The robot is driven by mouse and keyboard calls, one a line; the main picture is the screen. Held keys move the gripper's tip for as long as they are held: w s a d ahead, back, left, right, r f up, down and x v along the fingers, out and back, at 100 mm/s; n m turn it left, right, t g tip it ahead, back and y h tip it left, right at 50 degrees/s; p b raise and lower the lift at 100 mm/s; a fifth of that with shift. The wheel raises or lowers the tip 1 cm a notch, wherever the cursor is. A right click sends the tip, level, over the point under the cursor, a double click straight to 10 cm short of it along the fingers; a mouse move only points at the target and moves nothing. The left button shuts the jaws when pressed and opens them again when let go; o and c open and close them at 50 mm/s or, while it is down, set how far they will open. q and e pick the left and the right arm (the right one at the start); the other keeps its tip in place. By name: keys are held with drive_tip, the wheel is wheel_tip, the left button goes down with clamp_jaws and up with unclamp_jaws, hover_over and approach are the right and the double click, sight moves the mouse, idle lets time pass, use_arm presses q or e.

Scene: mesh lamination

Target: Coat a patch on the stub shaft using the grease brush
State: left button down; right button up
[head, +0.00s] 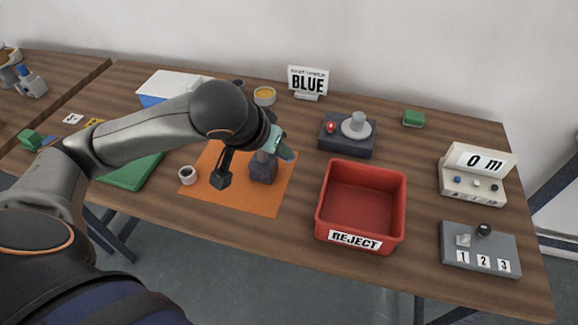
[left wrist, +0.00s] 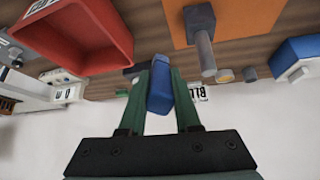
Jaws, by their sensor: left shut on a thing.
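My left gripper (head: 284,149) is over the orange mat (head: 230,202), close to the stub shaft's dark block (head: 263,173). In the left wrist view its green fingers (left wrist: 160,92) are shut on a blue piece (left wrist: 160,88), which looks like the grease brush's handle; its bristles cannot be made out. The stub shaft (left wrist: 206,54) shows there as a grey cylinder on its block, apart from the blue piece in the picture. In the head view the gripper partly covers the shaft. A tin with amber contents (head: 264,94) stands behind the mat. My right gripper is not in view.
A red reject bin (head: 362,165) stands right of the mat. A white cup (head: 187,175) is at the mat's left edge. A dark fixture (head: 347,143), a blue and white box (head: 165,86) and a BLUE sign (head: 307,82) stand further back.

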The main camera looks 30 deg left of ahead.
use_arm(q)
drive_tip(key=w+a+r+h+p, duration=0.1)
drive_tip(key=a+r, duration=0.3)
drive_tip(key=r, duration=0.3)
drive_tip(key=w+a+r+h+p, duration=0.1)
drive_tip(key=w+a+r, duration=0.1)
drive_tip(key=a+r, duration=0.35)
drive_tip(key=shift+s+d+f+m+b, duration=0.15)
drive_tip(key=shift+d+f+b, duration=0.15)
drive_tip(key=shift+f+b, duration=0.2)
drive_tip(key=shift+w+d+f+m+b, duration=0.1)
drive_tip(key=shift+d+f+b, duration=0.25)
drive_tip(key=shift+f, duration=0.2)
drive_tip(key=shift+s+d+f+m+b, duration=0.15)
drive_tip(key=shift+d+f+b, duration=0.1)
drive_tip(key=shift+f+b, duration=0.25)
drive_tip(key=shift+w, duration=0.1)
